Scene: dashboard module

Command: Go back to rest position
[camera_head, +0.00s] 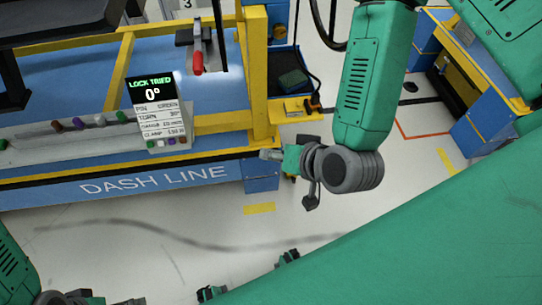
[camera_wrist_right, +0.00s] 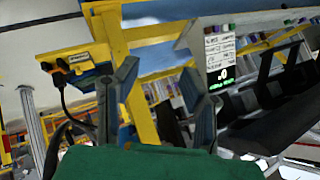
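My right arm (camera_head: 362,85) reaches down over the floor beside the right end of the dash line bench. My right gripper (camera_head: 288,178) is by the bench corner. In the right wrist view its two grey fingers (camera_wrist_right: 160,78) stand apart with nothing between them. In the head view, part of my left arm (camera_head: 12,268) shows in the lower left corner; its gripper is cut off or too unclear to tell its state.
The blue and yellow bench (camera_head: 70,172) carries a display (camera_head: 151,110) reading "LOCK TRIED 0°", coloured pegs (camera_head: 78,123) and a red-handled tool (camera_head: 198,62). A yellow ledge (camera_head: 292,106) with a cable juts right, close to my right gripper. Floor (camera_head: 215,215) in front is clear.

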